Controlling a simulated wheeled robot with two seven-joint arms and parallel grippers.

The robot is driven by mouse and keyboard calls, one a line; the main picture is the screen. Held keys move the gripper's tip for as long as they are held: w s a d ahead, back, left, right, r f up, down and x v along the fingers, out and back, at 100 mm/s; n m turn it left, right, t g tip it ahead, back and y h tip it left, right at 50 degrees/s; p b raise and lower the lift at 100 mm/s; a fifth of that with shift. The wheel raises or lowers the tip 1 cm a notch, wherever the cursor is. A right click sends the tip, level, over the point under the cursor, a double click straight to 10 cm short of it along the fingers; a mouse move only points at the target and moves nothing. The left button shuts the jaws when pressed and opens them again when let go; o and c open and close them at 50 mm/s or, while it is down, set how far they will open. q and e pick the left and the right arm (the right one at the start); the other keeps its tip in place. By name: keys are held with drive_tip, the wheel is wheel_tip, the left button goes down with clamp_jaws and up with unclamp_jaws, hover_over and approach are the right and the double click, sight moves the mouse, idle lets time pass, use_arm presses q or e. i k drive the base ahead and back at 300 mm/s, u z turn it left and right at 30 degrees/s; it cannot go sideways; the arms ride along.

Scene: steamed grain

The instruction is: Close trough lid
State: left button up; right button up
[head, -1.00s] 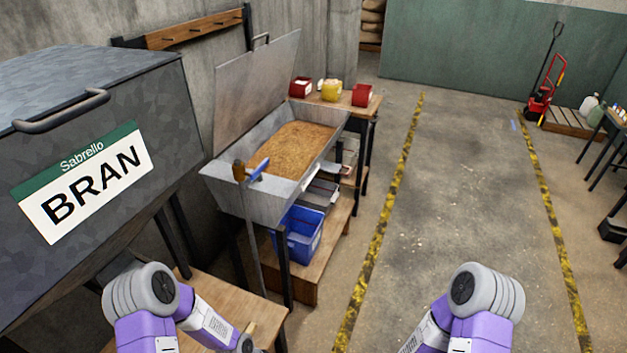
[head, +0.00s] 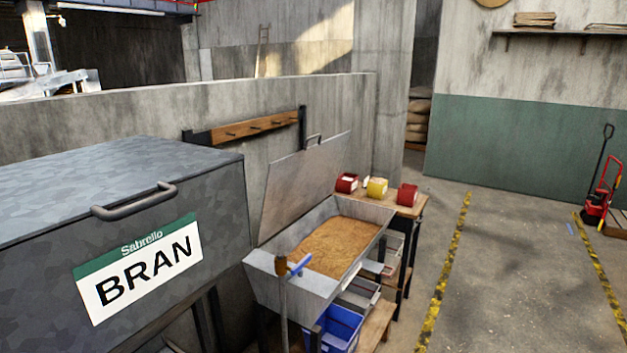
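The metal trough (head: 308,279) stands in the middle of the head view, to the right of the grey bran bin. It is filled with brown grain (head: 338,246). Its flat grey lid (head: 303,187) stands open, tilted up and back along the trough's left side. A small handle (head: 314,140) sits at the lid's top edge. Neither of my grippers is in the picture.
The large bran bin (head: 215,178) fills the left foreground. A brush-like tool with a long handle (head: 284,315) leans at the trough's near end. A blue crate (head: 337,330) sits below. Red and yellow containers (head: 377,187) stand behind. Open floor (head: 500,270) lies right.

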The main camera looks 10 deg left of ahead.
sight(297, 182)
drive_tip(key=k, duration=0.6)
drive_tip(key=z, duration=0.65)
drive_tip(key=i, duration=1.2)
drive_tip(key=z, duration=0.75)
drive_tip(key=i, duration=2.1)
drive_tip(key=u, duration=1)
drive_tip(key=i, duration=1.3)
drive_tip(key=u, duration=1.2)
